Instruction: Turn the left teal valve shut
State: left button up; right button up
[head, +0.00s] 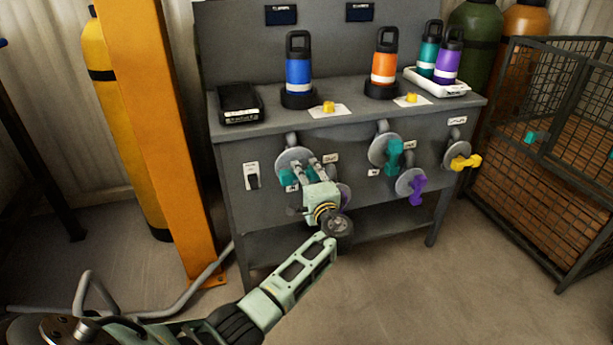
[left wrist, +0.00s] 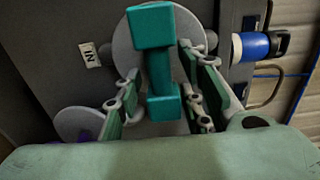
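The left teal valve has a round grey flange (head: 291,157) on the bench front; its teal handle (head: 286,178) is mostly hidden behind my left gripper in the head view. My left gripper (head: 316,167) is at this valve, its fingers pointing at the bench. In the left wrist view, the teal handle (left wrist: 160,65) stands between my two open fingers (left wrist: 165,95), with a visible gap on each side. The grey flange (left wrist: 125,45) shows behind it. A second teal valve (head: 394,154) is further right. My right gripper is not in view.
A purple valve (head: 416,189) and a yellow valve (head: 465,162) are further right; another purple one (head: 344,194) is partly behind my gripper. Bottles stand on the bench (head: 350,128). An orange post (head: 165,130) is left, a wire cage (head: 548,190) right.

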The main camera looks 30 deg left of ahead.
pick_arm(q)
jog(key=v, duration=1.2)
jog(key=shift+f, duration=0.1)
